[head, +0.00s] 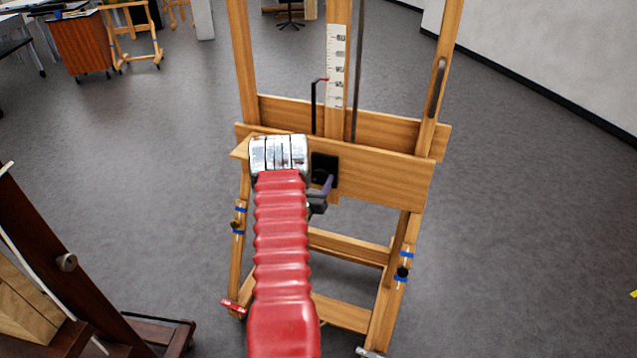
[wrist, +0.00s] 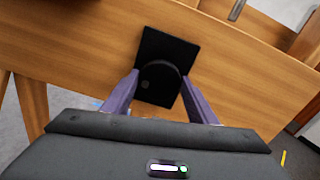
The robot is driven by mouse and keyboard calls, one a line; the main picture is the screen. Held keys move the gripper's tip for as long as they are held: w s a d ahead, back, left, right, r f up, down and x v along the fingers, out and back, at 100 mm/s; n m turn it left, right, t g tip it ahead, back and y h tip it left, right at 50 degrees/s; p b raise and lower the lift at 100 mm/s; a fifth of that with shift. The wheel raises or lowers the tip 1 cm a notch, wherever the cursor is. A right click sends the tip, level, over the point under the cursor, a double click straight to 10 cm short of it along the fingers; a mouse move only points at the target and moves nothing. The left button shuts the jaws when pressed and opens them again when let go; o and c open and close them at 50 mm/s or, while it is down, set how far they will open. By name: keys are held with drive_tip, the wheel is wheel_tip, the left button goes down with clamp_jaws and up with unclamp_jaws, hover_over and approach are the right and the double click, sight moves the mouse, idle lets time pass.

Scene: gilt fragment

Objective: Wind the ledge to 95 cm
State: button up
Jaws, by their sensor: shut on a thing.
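The wooden easel's ledge (head: 385,172) is a broad board across the uprights, seen in the head view and close up in the wrist view (wrist: 70,45). A black square plate (head: 323,162) sits on its front; in the wrist view the plate (wrist: 168,48) carries a dark rounded crank part (wrist: 158,82). My gripper (head: 328,184) is at this plate, its purple fingers (wrist: 160,80) either side of the crank part and shut on it. A white scale (head: 337,65) stands on the middle mast, with a red-tipped pointer (head: 321,80) beside it. Its numbers are too small to read surely.
A dark wooden easel (head: 60,270) stands close at the lower left. An orange cabinet (head: 80,45) and a small easel (head: 130,35) are at the back left. A white wall (head: 560,50) bounds the right. Grey floor around the easel is clear.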

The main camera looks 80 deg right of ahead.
drive_tip(key=shift+s+f+m, duration=0.25)
drive_tip(key=shift+m, duration=0.35)
drive_tip(key=o, duration=1.1)
drive_tip(key=shift+w+r, duration=0.15)
drive_tip(key=shift+c, duration=0.2)
drive_tip(key=shift+a, duration=0.1)
drive_tip(key=w+a, duration=0.1)
drive_tip(key=a, duration=1.2)
drive_tip(key=shift+a, duration=0.25)
drive_tip(key=shift+w, duration=0.1)
